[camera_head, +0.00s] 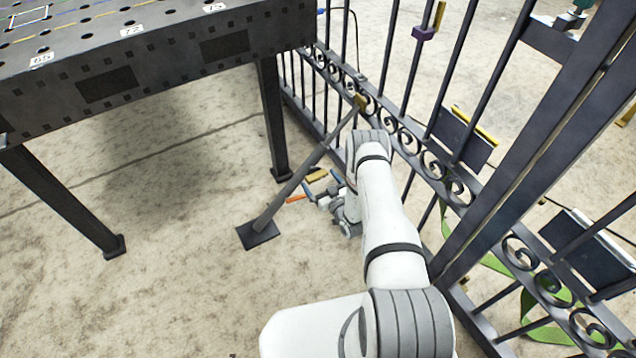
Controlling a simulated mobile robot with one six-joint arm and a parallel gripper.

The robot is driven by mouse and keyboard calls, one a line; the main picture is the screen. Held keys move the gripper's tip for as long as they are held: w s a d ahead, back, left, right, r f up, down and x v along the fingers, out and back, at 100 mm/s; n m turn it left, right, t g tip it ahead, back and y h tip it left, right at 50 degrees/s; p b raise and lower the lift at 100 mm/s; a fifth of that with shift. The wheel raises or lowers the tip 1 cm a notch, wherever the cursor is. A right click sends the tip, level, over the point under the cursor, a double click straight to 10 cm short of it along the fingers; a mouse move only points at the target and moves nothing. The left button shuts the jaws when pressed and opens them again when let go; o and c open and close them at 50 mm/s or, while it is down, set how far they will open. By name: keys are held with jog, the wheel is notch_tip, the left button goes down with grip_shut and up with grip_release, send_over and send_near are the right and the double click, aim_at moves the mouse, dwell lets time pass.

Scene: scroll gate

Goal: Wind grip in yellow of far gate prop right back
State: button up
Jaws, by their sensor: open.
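The far gate prop (290,192) is a grey strut. It leans from a square foot plate on the floor up to the gate's scroll band, with a small yellow-brown piece at its top. A small yellow grip (317,175) shows just right of the strut's middle. My gripper (312,190) is low beside the prop, open, its end close to the yellow grip. Small blue and orange-red parts show around it. Whether the gripper touches the grip I cannot tell. My arm hides part of the gate behind it.
A dark perforated table (150,75) stands at the left, one leg (273,120) close behind the prop. The black scroll gate (405,140) runs along the right, with a thick post (520,160) beside my arm. Bare floor (150,290) lies at the lower left.

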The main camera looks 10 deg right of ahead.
jog(key=shift+w+a, duration=0.1)
jog(key=shift+w, duration=0.25)
jog(key=shift+c, duration=0.6)
